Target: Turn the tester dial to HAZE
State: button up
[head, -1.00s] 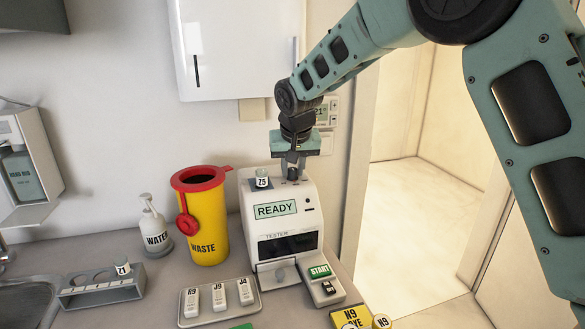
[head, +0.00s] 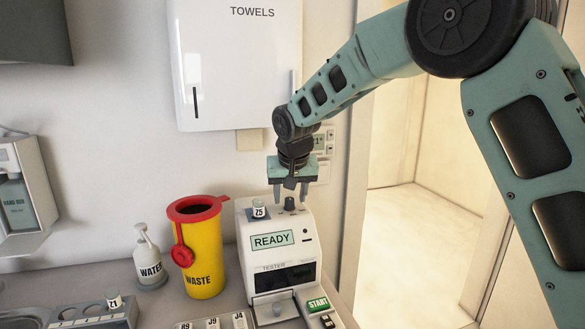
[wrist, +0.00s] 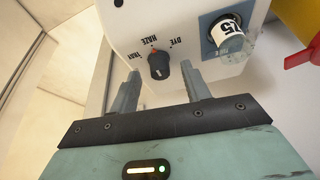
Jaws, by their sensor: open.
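The tester (head: 284,262) stands on the counter, its screen reading READY. Its dark dial (head: 290,203) is on top, right of a vial marked Z5 (head: 259,208). In the wrist view the dial (wrist: 159,66) has its red-tipped pointer end toward the HAZE label (wrist: 148,39), with DYE to the right and another label, hard to read, to the left. My gripper (head: 290,190) is open and empty just above the dial. In the wrist view its fingers (wrist: 163,82) are apart, one either side of the dial and clear of it.
A yellow waste bin (head: 204,252) with a red lid and a water bottle (head: 150,262) stand left of the tester. A green START button (head: 318,304) is at its front right. A towel dispenser (head: 240,70) hangs on the wall behind.

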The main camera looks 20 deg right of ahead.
jog(key=b+v, duration=0.2)
jog(key=v, duration=1.4)
jog(key=shift+s+r, duration=0.1)
